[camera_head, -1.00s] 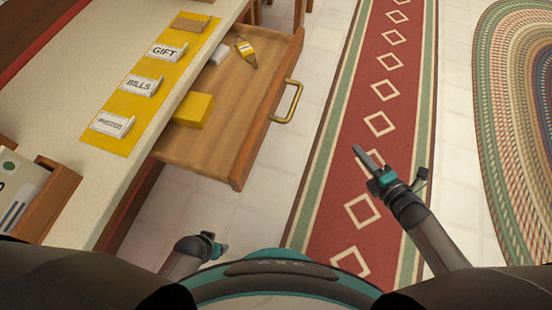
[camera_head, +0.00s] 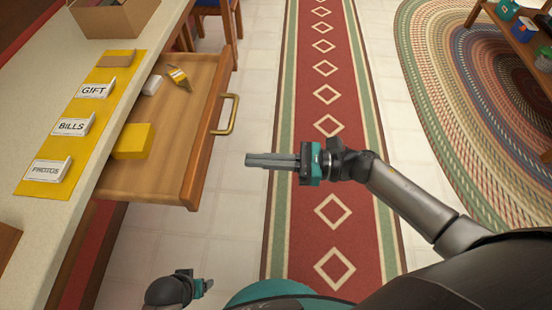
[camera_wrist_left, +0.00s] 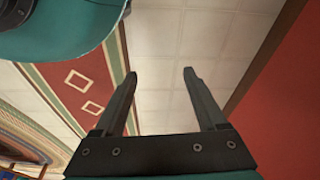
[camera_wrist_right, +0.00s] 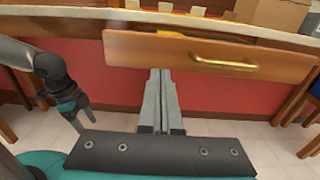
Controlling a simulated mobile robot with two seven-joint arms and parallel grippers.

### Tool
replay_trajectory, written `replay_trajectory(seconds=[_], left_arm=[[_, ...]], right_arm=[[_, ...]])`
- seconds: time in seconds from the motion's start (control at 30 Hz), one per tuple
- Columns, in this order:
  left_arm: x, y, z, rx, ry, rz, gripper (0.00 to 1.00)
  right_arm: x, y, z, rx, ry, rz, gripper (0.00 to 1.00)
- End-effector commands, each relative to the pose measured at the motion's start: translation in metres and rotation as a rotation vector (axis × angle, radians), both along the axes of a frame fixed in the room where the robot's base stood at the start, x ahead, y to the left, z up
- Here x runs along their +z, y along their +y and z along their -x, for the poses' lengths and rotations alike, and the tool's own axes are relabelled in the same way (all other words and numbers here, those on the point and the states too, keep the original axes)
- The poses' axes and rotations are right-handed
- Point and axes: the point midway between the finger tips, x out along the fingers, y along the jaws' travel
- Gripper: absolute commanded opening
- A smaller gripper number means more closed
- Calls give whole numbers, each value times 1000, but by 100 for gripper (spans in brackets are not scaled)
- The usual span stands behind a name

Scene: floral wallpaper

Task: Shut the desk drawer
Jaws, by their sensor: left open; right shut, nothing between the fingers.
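The desk drawer (camera_head: 180,125) is pulled out from the desk in the head view. Its brass handle (camera_head: 227,114) is on its front panel, facing right. Inside lie a yellow box (camera_head: 132,141), a small white item (camera_head: 152,85) and a yellow-labelled item (camera_head: 179,78). The drawer front (camera_wrist_right: 205,57) also shows in the right wrist view, ahead of my right fingers. My right gripper (camera_head: 250,160) is shut and empty, pointing at the drawer front from the right, apart from it. My left gripper (camera_wrist_left: 160,80) is open and empty, low beside the desk; it shows small in the head view (camera_head: 206,287).
The desk top (camera_head: 50,120) holds a yellow strip with PHOTOS, BILLS and GIFT cards and a cardboard box (camera_head: 115,17). A blue chair (camera_head: 213,12) stands beyond the drawer. A red runner (camera_head: 330,215) covers the floor right of the drawer. A shelf (camera_head: 515,45) stands far right.

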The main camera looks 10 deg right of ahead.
Motion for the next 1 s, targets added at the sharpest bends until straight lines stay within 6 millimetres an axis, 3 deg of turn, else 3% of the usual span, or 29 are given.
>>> replay_trajectory(seconds=[0.2,0.4,1.0], left_arm=[[3,-1,0,0,4,0,74],[11,-3,-4,0,-2,4,74],[14,-4,-6,3,-6,6,74]], right_arm=[[0,44,-14,0,-1,-3,0],[0,68,-22,0,2,-2,0],[0,76,-25,-1,2,-1,0]])
